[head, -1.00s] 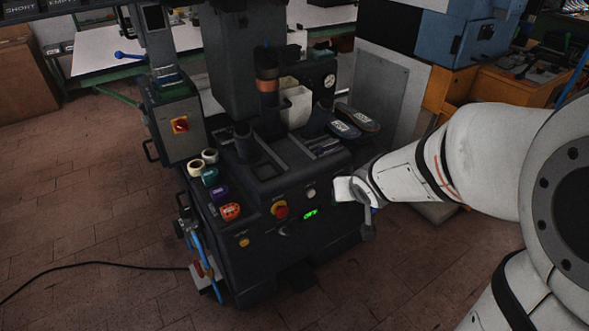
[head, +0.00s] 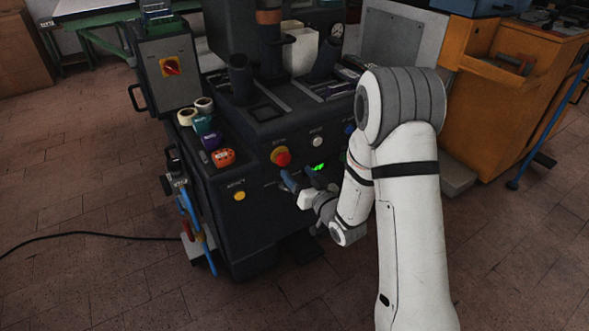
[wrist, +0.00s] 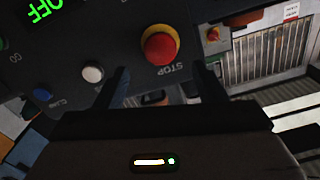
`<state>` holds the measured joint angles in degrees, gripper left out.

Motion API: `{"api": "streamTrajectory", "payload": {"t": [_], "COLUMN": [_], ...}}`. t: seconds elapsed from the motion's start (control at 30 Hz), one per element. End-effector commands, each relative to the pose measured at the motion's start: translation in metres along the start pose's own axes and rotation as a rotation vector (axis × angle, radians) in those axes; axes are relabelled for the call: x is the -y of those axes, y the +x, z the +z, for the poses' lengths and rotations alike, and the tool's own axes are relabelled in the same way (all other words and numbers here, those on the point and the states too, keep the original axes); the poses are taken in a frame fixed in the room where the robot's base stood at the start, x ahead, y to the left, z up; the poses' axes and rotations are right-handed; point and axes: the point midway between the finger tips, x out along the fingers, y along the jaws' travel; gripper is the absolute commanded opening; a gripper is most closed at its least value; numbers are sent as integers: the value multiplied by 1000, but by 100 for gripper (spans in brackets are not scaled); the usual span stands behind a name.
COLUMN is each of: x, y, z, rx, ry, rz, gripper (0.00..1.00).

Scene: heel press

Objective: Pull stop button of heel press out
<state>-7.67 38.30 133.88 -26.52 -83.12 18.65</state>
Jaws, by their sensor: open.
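The heel press (head: 245,240) stands in the middle of the head view. Its red stop button (head: 281,156) on a yellow ring sits on the upper front panel. In the wrist view the stop button (wrist: 158,48) shows whole, with its STOP label upside down below it. My gripper (head: 300,178) is open and empty, just below and right of the button in the head view. In the wrist view my gripper (wrist: 162,70) has one finger on each side of the button's line. The button appears beyond the fingertips, and I see no contact.
A white button (head: 318,142), a blue button (head: 349,128) and a green-lit display (head: 318,167) lie right of the stop button. A yellow button (head: 239,196) is lower left. Tape rolls and colored items sit on the left ledge. Brick floor in front is open.

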Motion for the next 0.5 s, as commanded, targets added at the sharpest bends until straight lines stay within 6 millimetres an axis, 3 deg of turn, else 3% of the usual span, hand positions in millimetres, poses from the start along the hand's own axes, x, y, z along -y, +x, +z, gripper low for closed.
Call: {"api": "streamTrajectory", "payload": {"t": [0.3,0.5], "x": [0,0], "y": [50,62], "z": [1,0], "rx": [0,2], "ry": [-3,-3], "rz": [0,1], "gripper": [64,64]}}
